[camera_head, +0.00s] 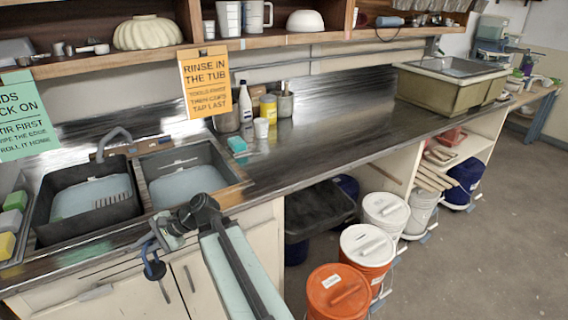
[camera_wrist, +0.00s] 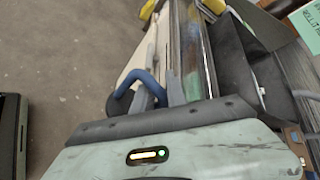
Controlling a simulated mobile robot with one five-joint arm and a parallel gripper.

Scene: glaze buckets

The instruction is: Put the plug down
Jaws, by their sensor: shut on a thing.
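The plug, a dark disc with a blue loop, hangs from my gripper (camera_head: 160,241) in the head view, where its disc (camera_head: 155,270) shows in front of the pale cabinet doors, near the counter's front edge. My gripper is shut on the plug. In the wrist view the blue loop (camera_wrist: 148,80) stands between the gripper's grey fingers, with the dark disc (camera_wrist: 118,103) to its left. The double sink has a left basin (camera_head: 87,195) and a right basin (camera_head: 187,180), both with pale bottoms. Whether the gripper touches the counter cannot be told.
A turquoise block (camera_head: 237,145), bottles and cups stand right of the sink. The counter (camera_head: 335,125) beyond is mostly bare. Lidded buckets (camera_head: 367,245) stand below at right.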

